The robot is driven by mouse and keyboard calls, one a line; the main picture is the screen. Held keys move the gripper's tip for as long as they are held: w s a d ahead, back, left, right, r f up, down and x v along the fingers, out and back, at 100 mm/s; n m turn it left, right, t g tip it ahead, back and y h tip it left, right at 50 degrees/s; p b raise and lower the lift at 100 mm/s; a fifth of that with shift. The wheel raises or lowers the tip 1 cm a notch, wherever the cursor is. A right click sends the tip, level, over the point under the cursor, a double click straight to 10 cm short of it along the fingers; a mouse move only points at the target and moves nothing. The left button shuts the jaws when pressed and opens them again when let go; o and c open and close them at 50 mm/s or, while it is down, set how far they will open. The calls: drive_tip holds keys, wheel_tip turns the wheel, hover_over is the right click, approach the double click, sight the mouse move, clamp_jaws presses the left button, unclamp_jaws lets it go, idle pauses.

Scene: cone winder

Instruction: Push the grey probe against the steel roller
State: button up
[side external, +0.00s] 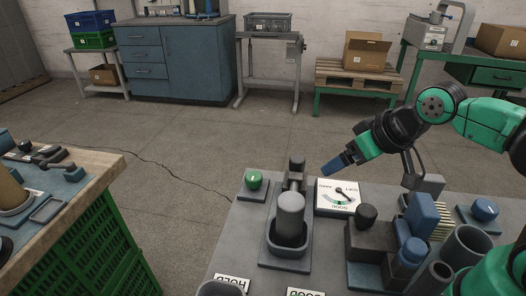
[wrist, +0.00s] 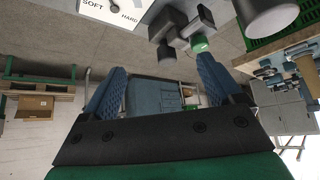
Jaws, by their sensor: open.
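A grey round-topped cylinder (side external: 290,210) stands upright in a dark cup on a base plate; it also shows in the wrist view (wrist: 268,14). Just behind it is a dark grey bracket with a post (side external: 296,166), seen at the top of the wrist view (wrist: 180,30). I cannot tell for sure which of these parts are the probe and the roller. A dial (side external: 338,197) marked SOFT, GOOD and HARD lies to the right. My gripper (side external: 330,170) has blue fingers, open and empty (wrist: 160,85), above the bench behind the dial, apart from the cylinder and bracket.
A green knob (side external: 254,180) sits left of the bracket. Dark blocks, blue parts (side external: 422,214) and grey cups (side external: 465,246) crowd the right. HOLD (side external: 230,283) and GOOD labels lie at the front. Another bench (side external: 85,185) stands left, across open floor.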

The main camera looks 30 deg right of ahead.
drive_tip(key=w+m+g, duration=0.1)
drive_tip(key=w+r+m+g, duration=0.1)
drive_tip(key=w, duration=0.1)
drive_tip(key=w+g, duration=0.1)
drive_tip(key=w, duration=0.1)
drive_tip(key=shift+w+r+m, duration=0.15)
drive_tip(key=shift+r+m, duration=0.25)
drive_tip(key=shift+c, duration=0.2)
drive_tip(key=m+g, duration=0.3)
hover_over(298, 158)
drive_tip(key=shift+s+f, duration=0.2)
drive_tip(key=shift+f, duration=0.4)
drive_tip(key=shift+s+f, duration=0.2)
drive_tip(key=shift+f, duration=0.4)
drive_tip(key=shift+w+f+g, duration=0.4)
drive_tip(key=shift+g, duration=0.1)
drive_tip(key=shift+f, duration=2.85)
clamp_jaws()
drive_tip(key=shift+a, duration=0.1)
